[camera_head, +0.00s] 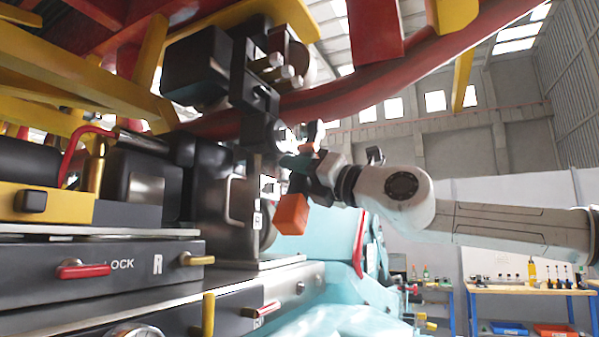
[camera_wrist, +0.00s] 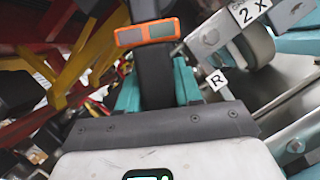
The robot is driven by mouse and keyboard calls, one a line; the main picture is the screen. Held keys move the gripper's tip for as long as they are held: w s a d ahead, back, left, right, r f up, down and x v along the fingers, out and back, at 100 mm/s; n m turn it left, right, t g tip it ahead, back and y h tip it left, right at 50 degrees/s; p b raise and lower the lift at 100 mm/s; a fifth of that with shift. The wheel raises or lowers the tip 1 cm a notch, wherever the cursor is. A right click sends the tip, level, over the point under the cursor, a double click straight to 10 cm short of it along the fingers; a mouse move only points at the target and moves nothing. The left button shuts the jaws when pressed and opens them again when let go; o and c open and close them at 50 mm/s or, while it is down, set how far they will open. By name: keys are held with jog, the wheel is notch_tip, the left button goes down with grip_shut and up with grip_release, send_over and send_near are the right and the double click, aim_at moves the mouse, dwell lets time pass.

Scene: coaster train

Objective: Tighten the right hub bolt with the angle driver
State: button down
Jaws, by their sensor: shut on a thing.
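My gripper (camera_head: 300,163) is at the middle of the head view, beside the dark wheel assembly. In the wrist view its teal fingers (camera_wrist: 158,88) are shut around the dark body of the angle driver (camera_wrist: 150,62). In the head view an orange block (camera_head: 291,214) at the tool's lower end hangs below the fingers. The tool's upper end is close to the wheel assembly; I cannot tell whether it touches. Several pale bolt-like pins (camera_head: 283,70) stick out of the assembly above. I cannot tell which is the right hub bolt.
Red and yellow beams hang overhead. A LOCK panel with a red handle (camera_head: 83,270) is at lower left. Workbenches (camera_head: 530,290) stand at far right.

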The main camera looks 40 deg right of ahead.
jog(key=shift+w+a+r+b, duration=0.1)
jog(key=shift+w+a+b, duration=0.15)
jog(key=shift+w, duration=0.5)
jog(key=shift+w+a+b, duration=0.1)
jog(key=shift+w+a, duration=0.2)
jog(key=shift+w, duration=0.45)
dwell(3.7)
jog(key=shift+s, duration=0.1)
dwell(0.4)
